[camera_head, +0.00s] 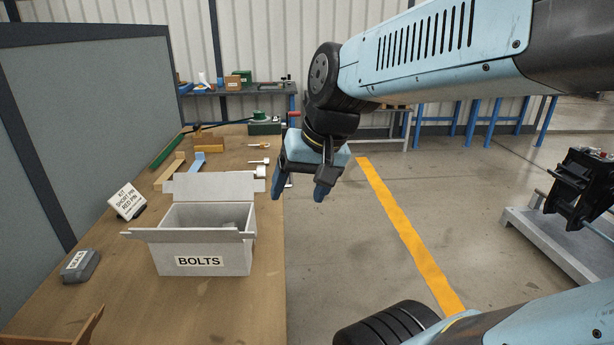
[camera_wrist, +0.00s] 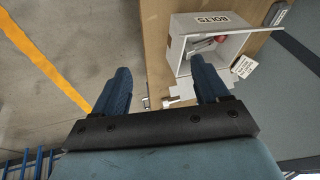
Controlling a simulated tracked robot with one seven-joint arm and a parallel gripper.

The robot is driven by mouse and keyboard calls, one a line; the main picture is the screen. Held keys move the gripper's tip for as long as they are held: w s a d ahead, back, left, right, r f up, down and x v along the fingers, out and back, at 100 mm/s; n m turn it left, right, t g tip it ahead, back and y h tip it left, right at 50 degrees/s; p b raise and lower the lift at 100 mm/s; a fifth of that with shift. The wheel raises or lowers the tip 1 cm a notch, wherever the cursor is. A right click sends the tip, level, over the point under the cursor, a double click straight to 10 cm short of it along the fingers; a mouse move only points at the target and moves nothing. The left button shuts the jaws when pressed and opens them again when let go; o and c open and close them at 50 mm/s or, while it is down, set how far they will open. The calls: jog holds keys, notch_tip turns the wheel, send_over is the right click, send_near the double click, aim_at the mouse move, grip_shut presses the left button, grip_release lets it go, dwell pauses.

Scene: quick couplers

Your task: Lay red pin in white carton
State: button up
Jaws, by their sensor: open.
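The white carton (camera_head: 175,261) labelled BOLTS stands on the wooden table with its flaps open; it also shows in the wrist view (camera_wrist: 236,45). Inside it, in the wrist view, lies a pin with a red end (camera_wrist: 222,39), next to grey metal parts. Its full shape is too small to tell. In the head view the carton's front wall hides most of the inside. My gripper (camera_head: 298,193) is open and empty, in the air by the table's right edge, to the right of the carton. Its two blue fingers show apart in the wrist view (camera_wrist: 160,68).
Several small pins (camera_head: 259,161) lie on the table behind the carton. A label card (camera_head: 128,202) and a grey block (camera_head: 81,266) are at its left. A green vise (camera_head: 263,126) is at the table's far end. A grey partition (camera_head: 100,110) borders the left side.

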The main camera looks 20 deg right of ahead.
jog(key=s+d+r+n+h, duration=0.1)
jog(key=s+d+r+n+t+h, duration=0.1)
jog(key=d, duration=0.1)
